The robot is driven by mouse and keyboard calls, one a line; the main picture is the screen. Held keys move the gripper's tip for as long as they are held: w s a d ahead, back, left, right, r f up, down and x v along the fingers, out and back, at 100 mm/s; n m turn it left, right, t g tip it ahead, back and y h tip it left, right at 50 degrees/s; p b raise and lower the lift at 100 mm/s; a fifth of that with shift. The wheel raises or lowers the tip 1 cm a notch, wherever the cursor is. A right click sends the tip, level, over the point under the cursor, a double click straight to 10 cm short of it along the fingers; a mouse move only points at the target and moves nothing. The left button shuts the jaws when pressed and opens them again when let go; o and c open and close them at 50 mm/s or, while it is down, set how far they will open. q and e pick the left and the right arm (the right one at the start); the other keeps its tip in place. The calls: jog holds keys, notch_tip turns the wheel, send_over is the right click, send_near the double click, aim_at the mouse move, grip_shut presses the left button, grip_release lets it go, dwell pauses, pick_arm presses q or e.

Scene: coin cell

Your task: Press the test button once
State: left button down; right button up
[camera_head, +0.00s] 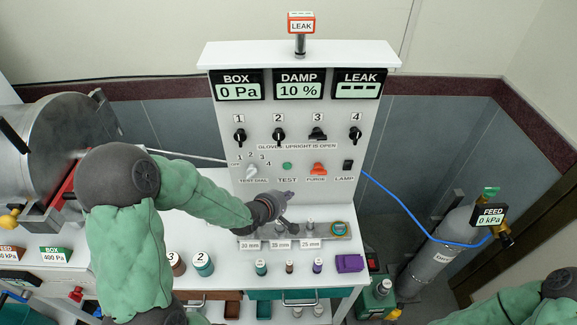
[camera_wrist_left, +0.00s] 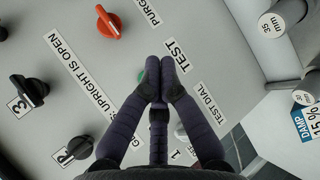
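The test button is a small green round button (camera_head: 287,166) above the TEST label on the white upright panel (camera_head: 230,135). In the left wrist view only a green sliver of the button (camera_wrist_left: 141,76) shows beside my fingers, next to the TEST label (camera_wrist_left: 176,55). My left gripper (camera_head: 287,196) is just below the button in the head view. In the wrist view its dark fingertips (camera_wrist_left: 160,66) are together with nothing between them, in front of the panel. Whether they touch the panel I cannot tell. My right gripper is out of view; only its green-sleeved arm shows at the lower right.
The white test dial (camera_head: 251,171) is left of the button, and the orange purge knob (camera_head: 318,169) and black lamp switch (camera_head: 348,165) are right. Black numbered knobs (camera_head: 279,136) sit above. A metal holder (camera_head: 340,229) and small bottles (camera_head: 261,267) stand on the bench below.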

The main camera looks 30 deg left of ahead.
aim_at(287, 166)
pick_arm(q)
jog(key=shift+w, duration=0.1)
jog(key=w+a, duration=0.4)
jog(key=w, duration=0.3)
jog(key=shift+w+a+p, duration=0.15)
jog(key=shift+a+p, duration=0.15)
jog(key=shift+w, duration=0.1)
dwell(1.3)
jog(key=shift+w+a, duration=0.25)
jog(key=shift+w, duration=0.05)
jog(key=shift+w+a+r+p, duration=0.1)
jog(key=shift+w+a+p, duration=0.1)
jog(key=shift+w+p, duration=0.15)
dwell(0.8)
jog(key=shift+s, duration=0.15)
jog(key=shift+s+d, duration=0.45)
jog(key=shift+s, duration=0.15)
